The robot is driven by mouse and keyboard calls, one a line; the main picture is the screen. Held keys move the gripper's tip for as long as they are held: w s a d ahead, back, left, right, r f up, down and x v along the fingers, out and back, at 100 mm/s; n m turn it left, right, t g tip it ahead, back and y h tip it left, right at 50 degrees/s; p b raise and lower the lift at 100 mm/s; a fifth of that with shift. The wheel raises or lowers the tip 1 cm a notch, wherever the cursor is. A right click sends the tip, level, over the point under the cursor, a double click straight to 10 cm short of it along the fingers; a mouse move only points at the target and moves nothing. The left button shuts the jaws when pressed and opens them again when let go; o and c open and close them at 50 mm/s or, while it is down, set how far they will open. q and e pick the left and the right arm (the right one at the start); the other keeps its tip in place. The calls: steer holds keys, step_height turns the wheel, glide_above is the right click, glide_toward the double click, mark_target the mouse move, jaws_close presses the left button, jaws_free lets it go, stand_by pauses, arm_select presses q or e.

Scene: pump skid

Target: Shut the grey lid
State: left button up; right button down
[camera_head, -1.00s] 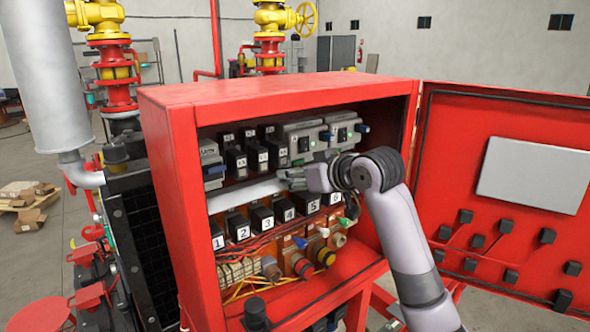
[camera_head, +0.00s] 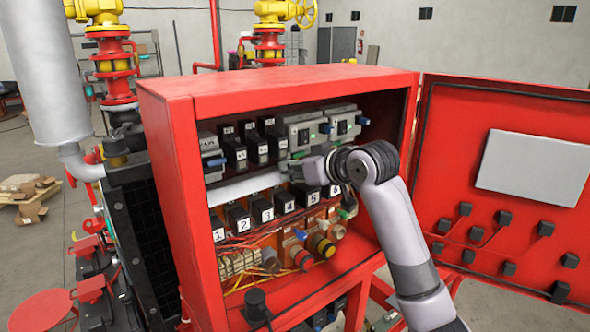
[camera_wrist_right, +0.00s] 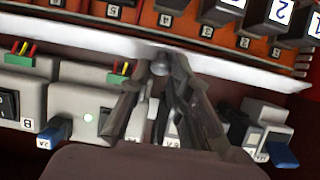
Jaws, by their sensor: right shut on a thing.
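The grey lid (camera_head: 243,188) is a long pale strip across the red cabinet, between the upper modules and the numbered relays. In the right wrist view the lid (camera_wrist_right: 245,73) spans the picture, with a small round grey knob (camera_wrist_right: 160,69) at its edge. My right gripper (camera_wrist_right: 160,75) has its fingers closed around this knob. In the head view my right gripper (camera_head: 298,172) reaches in from the right and hides the lid's right part. I cannot tell how far the lid stands from its seat. My left gripper is not in view.
Grey switch modules (camera_head: 322,128) sit close above my right gripper, and the numbered relays (camera_head: 262,209) just below. The cabinet's red door (camera_head: 450,140) stands open at the right, beside my arm. Wires and coloured connectors (camera_head: 325,246) fill the lower cabinet.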

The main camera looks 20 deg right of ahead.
steer(key=shift+f+b, duration=0.2)
steer(key=shift+b, duration=0.3)
steer(key=f+t+y+b, duration=0.1)
steer(key=t+b, duration=0.2)
steer(key=b, duration=0.5)
steer(key=f+t+y+b, duration=0.1)
steer(key=t+b, duration=0.3)
steer(key=b, duration=0.4)
steer(key=f+t+y+b, duration=0.2)
steer(key=f+t+b, duration=0.1)
steer(key=b, duration=0.5)
steer(key=shift+w+a+f+t+b, duration=0.15)
steer(key=shift+w+t+b, duration=0.2)
steer(key=shift+t, duration=0.35)
steer(key=c, duration=1.6)
jaws_free()
steer(key=shift+w, duration=0.15)
steer(key=shift+o, duration=0.3)
